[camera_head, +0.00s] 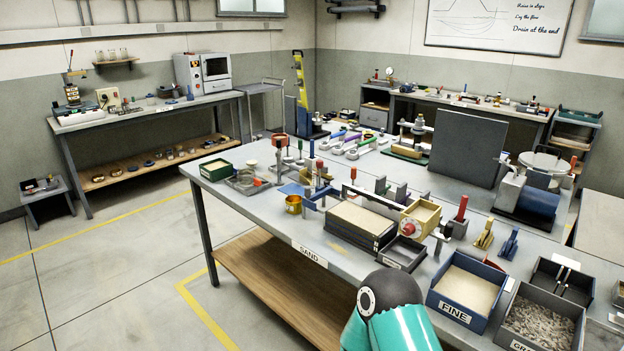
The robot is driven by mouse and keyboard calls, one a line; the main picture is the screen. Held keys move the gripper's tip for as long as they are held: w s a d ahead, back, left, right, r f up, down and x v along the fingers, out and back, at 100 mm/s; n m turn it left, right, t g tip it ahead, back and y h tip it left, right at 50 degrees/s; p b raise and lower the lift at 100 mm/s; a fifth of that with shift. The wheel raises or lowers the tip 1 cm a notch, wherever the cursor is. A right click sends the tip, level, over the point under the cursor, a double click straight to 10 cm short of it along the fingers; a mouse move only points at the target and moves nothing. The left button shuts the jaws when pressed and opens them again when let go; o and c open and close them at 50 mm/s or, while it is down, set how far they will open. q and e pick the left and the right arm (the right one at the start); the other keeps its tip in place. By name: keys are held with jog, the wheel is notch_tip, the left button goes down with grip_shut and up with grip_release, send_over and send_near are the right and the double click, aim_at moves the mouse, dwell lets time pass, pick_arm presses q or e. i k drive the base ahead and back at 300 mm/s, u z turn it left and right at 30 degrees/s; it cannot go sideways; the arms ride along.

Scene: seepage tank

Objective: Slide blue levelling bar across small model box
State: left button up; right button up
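A low dark box filled level with sand (361,221) stands near the front edge of the grey bench (262,205); it may be the small model box. A blue frame-like piece (317,191) stands left of the box. I cannot tell which of these, if any, is the blue levelling bar. A teal part of my arm rises at the bottom centre, in front of the bench. Neither gripper shows.
A wooden box with a red knob (422,214) and a small black tray (403,254) sit right of the sand box. A brass cup (293,204) is to its left. The blue FINE bin (466,293) and a gravel bin (541,322) line the front right. A grey panel (467,148) stands behind.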

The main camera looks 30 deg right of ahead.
aim_at(308, 202)
jog(key=z, duration=0.1)
jog(key=i, duration=1.1)
jog(key=z, duration=0.15)
